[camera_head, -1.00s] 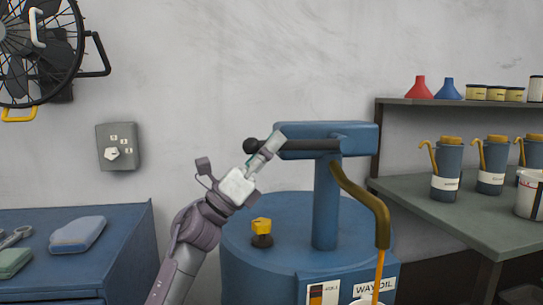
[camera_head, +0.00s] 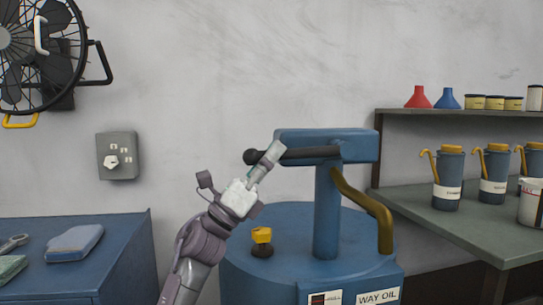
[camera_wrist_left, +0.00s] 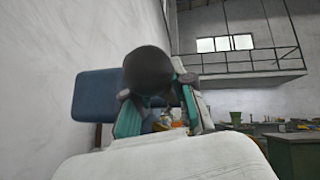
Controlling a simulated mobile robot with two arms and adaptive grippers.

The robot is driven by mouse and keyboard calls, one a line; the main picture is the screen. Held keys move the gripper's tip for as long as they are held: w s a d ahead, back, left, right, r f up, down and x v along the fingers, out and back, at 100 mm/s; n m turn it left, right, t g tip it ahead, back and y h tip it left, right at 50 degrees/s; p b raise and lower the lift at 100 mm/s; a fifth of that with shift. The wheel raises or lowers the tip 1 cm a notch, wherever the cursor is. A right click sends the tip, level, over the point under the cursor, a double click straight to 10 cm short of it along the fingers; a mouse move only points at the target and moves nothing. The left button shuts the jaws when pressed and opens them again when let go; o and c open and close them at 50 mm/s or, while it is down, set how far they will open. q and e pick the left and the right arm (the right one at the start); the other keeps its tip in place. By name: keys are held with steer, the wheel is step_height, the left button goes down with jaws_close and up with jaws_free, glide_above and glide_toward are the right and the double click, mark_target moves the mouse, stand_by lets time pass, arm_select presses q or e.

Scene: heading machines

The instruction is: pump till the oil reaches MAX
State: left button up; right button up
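The blue oil pump (camera_head: 326,215) stands upright on a blue drum (camera_head: 290,268) labelled WAY OIL. Its black lever (camera_head: 312,153) points left and slopes slightly down to a ball end. My left gripper (camera_head: 268,158) is around the lever just right of the ball. In the left wrist view the dark ball (camera_wrist_left: 148,74) sits in front of the teal finger pads, which close on the lever. The brown spout (camera_head: 372,212) bends down at the right; no oil stream shows below it. The container under it, and any MAX mark, are out of view. My right gripper is not in view.
A yellow cap (camera_head: 262,235) sits on the drum top. A blue cabinet (camera_head: 125,262) stands at left, and a workbench (camera_head: 465,232) with oil jugs (camera_head: 448,180) at right. A switch box (camera_head: 117,156) and a fan (camera_head: 40,55) are on the wall.

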arm_select(q)
steer(key=o, duration=0.3)
steer(key=v, duration=1.2)
